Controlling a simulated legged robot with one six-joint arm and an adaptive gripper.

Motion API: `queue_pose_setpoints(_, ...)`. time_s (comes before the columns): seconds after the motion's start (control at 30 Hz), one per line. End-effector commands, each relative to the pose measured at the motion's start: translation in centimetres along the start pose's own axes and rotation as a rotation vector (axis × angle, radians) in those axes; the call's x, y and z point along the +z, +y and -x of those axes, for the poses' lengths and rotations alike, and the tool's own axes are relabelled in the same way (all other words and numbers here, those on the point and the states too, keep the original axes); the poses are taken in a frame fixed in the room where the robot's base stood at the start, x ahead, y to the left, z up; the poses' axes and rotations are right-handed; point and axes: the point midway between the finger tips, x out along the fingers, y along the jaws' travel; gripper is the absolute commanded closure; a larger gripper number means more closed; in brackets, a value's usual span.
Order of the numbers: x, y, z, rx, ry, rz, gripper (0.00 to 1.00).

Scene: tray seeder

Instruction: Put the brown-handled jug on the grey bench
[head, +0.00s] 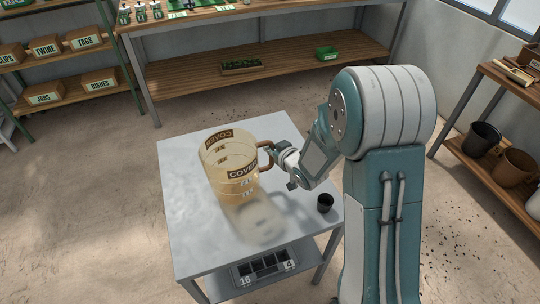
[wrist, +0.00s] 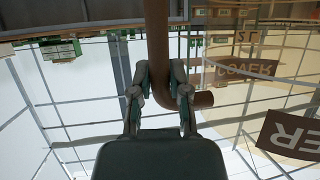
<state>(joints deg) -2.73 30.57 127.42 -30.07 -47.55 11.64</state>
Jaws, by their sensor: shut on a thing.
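The jug (head: 222,178) is clear, yellowish and upright, with a brown label reading COVER and a brown handle (head: 264,154) on its right side. It is over the middle of the grey bench (head: 184,235); I cannot tell whether its base touches the top. My gripper (head: 272,152) comes from the right and is shut on the handle. In the wrist view my gripper (wrist: 160,88) has its two fingers on either side of the brown handle (wrist: 157,40), and the jug's clear wall (wrist: 225,100) fills the right side.
A small black pot (head: 325,203) stands at the bench's right edge. A black tray marked 16 and 4 (head: 264,269) sits at the bench's front, below the top. Shelves with boxes stand at left, a wooden two-level table (head: 290,62) behind, and a rack with pots (head: 485,137) at right.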

Motion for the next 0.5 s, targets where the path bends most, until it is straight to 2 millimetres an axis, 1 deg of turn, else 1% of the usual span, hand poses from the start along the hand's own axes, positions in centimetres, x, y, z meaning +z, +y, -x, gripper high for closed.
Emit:
queue_pose_setpoints(0.1,0.9,-0.3,-1.0,0.0,-0.002,-0.002,1.0)
queue_pose_setpoints(0.2,2.3,-0.2,-1.6,0.001,-0.003,-0.004,1.0)
queue_pose_setpoints(0.3,3.1,-0.3,-1.9,0.001,0.0,-0.001,1.0)
queue_pose_setpoints(0.5,3.2,-0.3,-1.9,0.001,0.001,0.001,1.0)
